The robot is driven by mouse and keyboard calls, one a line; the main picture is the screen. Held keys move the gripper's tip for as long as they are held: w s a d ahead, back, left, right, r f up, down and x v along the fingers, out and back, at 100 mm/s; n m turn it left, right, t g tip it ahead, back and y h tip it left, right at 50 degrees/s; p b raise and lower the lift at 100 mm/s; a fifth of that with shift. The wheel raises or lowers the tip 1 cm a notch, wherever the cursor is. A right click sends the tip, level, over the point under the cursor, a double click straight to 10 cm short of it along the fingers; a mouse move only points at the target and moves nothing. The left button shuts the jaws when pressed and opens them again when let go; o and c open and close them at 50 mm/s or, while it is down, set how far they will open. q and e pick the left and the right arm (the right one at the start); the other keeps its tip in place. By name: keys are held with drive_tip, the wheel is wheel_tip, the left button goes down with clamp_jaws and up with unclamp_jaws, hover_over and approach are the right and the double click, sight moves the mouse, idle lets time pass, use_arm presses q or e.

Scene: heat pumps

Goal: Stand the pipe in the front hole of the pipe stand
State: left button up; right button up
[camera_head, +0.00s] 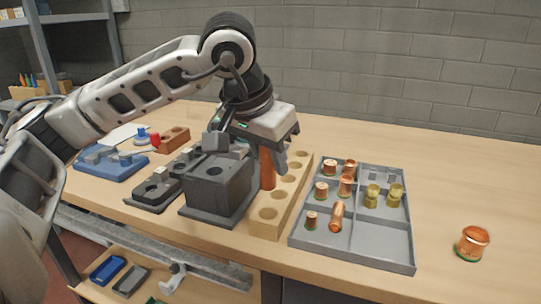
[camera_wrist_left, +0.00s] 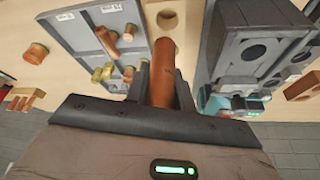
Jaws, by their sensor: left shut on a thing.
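My left gripper (camera_head: 268,146) is shut on an upright copper pipe (camera_head: 267,170). The pipe also shows between the fingers in the left wrist view (camera_wrist_left: 164,72). The pipe stand (camera_head: 258,228) is a long light-wood block with a row of round holes, between the dark grey block and the grey tray. Its front hole (camera_head: 267,213) is in view and empty. The pipe's lower end shows at the stand's left side, behind the front hole; I cannot tell whether it touches the stand. My right gripper is not in view.
A dark grey block with a hole (camera_head: 216,190) stands close on the left. A grey divided tray (camera_head: 371,237) with several copper and brass fittings lies on the right. A copper fitting (camera_head: 472,243) stands alone at far right. A blue fixture (camera_head: 111,165) is at left.

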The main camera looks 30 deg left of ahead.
sight(271, 181)
use_arm(q)
drive_tip(key=shift+f+b, duration=1.15)
drive_tip(key=shift+f, duration=0.3)
drive_tip(key=shift+f+b, duration=0.55)
drive_tip(key=shift+f, duration=0.25)
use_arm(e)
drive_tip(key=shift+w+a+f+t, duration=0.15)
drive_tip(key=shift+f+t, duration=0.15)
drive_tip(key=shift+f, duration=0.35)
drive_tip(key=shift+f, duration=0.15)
use_arm(q)
drive_tip(key=shift+f+b, duration=1.85)
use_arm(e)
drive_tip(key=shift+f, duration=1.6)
use_arm(q)
drive_tip(key=o, duration=1.1)
drive_tip(key=shift+s, duration=0.1)
